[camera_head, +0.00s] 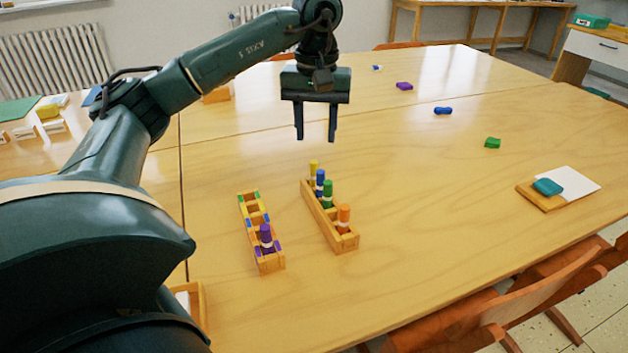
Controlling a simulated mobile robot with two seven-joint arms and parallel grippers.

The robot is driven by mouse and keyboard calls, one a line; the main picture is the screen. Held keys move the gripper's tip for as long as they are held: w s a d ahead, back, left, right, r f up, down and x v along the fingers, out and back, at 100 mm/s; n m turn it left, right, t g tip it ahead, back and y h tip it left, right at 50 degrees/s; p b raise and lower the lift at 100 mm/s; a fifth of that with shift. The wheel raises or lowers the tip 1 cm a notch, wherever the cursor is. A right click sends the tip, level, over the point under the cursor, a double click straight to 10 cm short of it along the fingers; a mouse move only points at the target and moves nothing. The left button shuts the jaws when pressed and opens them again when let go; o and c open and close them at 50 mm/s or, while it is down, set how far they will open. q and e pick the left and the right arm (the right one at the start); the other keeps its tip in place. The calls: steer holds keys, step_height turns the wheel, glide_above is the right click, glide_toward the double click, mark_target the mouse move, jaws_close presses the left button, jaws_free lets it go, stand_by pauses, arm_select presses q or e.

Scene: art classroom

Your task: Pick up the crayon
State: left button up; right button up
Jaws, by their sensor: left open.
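Several crayons stand upright in two wooden racks. The right rack (350,243) holds a yellow crayon (313,167), a blue crayon (320,181), a green crayon (327,194) and an orange crayon (344,214). The left rack (271,263), with colour-marked slots, holds a purple crayon (266,236) near its front end; its other visible slots look empty. My left gripper (316,138) is open and empty, pointing down above the table, beyond the back end of the right rack. It touches no crayon. My right gripper is not in view.
The wooden table (430,220) is mostly clear around the racks. A green block (493,143), a blue piece (443,111) and a purple block (404,86) lie at the back right. A teal object (547,187) sits by white paper on a board. Chairs (500,310) line the front right edge.

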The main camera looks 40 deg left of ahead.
mark_target(314, 162)
arm_select(q)
step_height(314, 162, down, 5)
steer(key=shift+r+b, duration=0.15)
steer(key=shift+b, duration=0.2)
steer(key=f, duration=0.1)
steer(key=f+b, duration=0.1)
steer(key=f, duration=0.2)
steer(key=shift+a+f, duration=0.15)
steer(key=shift+a, duration=0.2)
steer(key=shift+f, duration=0.45)
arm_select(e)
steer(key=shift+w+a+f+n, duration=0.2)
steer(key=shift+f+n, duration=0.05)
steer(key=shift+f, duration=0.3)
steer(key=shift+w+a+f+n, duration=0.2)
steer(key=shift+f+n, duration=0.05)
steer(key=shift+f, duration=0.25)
arm_select(q)
steer(key=shift+c, duration=0.5)
jaws_close()
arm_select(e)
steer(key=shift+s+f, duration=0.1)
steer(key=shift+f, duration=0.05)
